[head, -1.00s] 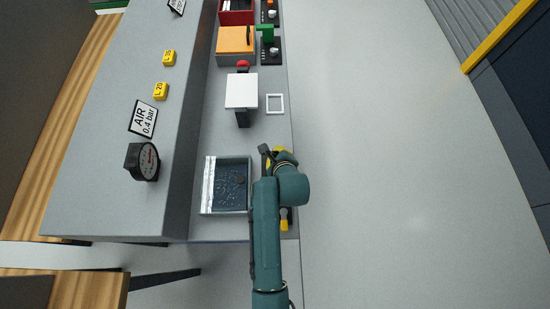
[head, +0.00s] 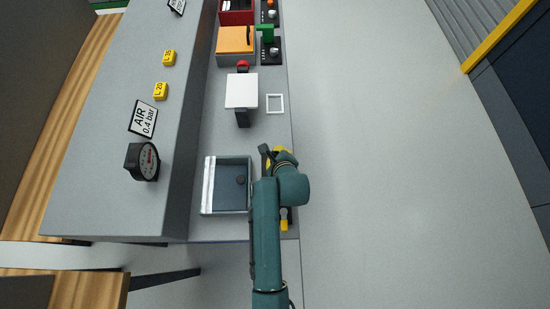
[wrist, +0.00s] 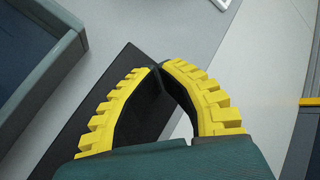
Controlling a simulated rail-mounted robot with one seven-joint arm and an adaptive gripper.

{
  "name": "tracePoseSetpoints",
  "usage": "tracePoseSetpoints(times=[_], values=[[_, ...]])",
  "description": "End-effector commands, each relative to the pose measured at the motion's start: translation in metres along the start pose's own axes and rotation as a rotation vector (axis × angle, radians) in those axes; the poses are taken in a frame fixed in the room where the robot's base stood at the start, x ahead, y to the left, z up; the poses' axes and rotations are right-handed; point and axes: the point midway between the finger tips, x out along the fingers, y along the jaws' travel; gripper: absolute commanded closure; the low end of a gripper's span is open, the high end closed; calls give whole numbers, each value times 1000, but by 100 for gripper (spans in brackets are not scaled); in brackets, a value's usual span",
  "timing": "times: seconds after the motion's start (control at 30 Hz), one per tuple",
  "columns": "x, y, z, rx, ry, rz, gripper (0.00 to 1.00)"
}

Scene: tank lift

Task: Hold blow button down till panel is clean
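The panel (head: 229,200) is a dark blue surface in a grey-rimmed tray (head: 228,214), left of my arm in the head view. Its surface looks clear of specks, with one small dark round spot (head: 240,180) on it. The tray's corner also shows at the left of the wrist view (wrist: 45,80). My gripper (wrist: 158,68) has yellow ribbed fingers with the tips together, over a black plate (wrist: 95,115) beside the tray. I cannot see the blow button; the fingers and arm cover much of the plate. In the head view my arm hides most of the gripper.
A pressure gauge (head: 143,162) and an "AIR 0.4 bar" sign (head: 143,118) are on the grey housing at left. Farther along the bench are a white plate (head: 241,91), a white square frame (head: 275,104) and an orange box (head: 236,40). The floor at right is clear.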

Motion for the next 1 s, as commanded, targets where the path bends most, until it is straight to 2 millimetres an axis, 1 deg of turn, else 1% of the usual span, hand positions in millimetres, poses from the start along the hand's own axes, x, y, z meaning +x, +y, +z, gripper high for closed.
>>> tracePoseSetpoints(times=[0.37,0.73,1.0], values=[[0,1,-1,0,2,3,100],[-12,-8,8,0,1,2,100],[-12,-8,8,0,1,1,100]])
